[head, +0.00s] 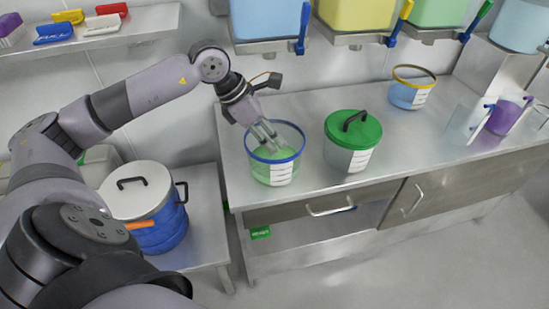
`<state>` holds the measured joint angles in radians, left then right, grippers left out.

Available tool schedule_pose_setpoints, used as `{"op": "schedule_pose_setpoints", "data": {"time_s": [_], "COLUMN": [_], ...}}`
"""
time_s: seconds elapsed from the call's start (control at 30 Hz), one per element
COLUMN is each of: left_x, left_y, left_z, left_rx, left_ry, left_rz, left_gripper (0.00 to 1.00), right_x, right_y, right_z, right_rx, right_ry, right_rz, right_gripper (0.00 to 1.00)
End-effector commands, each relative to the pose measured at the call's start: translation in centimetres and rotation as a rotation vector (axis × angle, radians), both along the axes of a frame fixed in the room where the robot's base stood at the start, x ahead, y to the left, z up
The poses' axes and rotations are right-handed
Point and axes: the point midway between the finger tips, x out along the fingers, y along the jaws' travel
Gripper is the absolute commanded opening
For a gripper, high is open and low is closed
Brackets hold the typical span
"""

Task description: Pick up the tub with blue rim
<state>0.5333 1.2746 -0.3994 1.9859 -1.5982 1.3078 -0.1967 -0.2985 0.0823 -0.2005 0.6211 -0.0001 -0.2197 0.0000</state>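The tub with the blue rim (288,157) stands upright on the steel counter, near its left end. It is open-topped and clear, with green contents and a white label facing front. My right gripper is not in view.
A tub with a green lid (339,130) stands close on the right. A yellow-rimmed tub (405,97) is farther back. A blue drum with a white lid (131,202) stands lower left. Clear counter lies right of the green lid.

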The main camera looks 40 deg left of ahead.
Motion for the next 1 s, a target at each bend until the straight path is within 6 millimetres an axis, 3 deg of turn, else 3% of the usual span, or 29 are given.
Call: {"op": "schedule_pose_setpoints", "data": {"time_s": [0.03,0.1,0.2,0.7,1.0], "left_x": [-0.2,-0.5,-0.5,2.6,3.3], "left_y": [1.8,3.3,4.1,1.9,1.2], "left_z": [0.3,0.4,-0.1,-9.2,-11.4], "left_rx": [0.066,0.123,0.157,0.153,0.154], "left_ry": [0.009,0.023,0.034,0.037,0.036], "left_rz": [0.012,0.022,0.029,0.03,0.028], "left_gripper": [0.28,0.28,0.28,0.28,0.28], "right_x": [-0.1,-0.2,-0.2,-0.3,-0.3], "right_y": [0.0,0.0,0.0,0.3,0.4], "right_z": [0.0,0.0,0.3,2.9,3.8], "right_rx": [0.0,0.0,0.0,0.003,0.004], "right_ry": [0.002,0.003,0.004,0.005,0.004], "right_rz": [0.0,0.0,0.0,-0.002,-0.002], "right_gripper": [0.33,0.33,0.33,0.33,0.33]}}
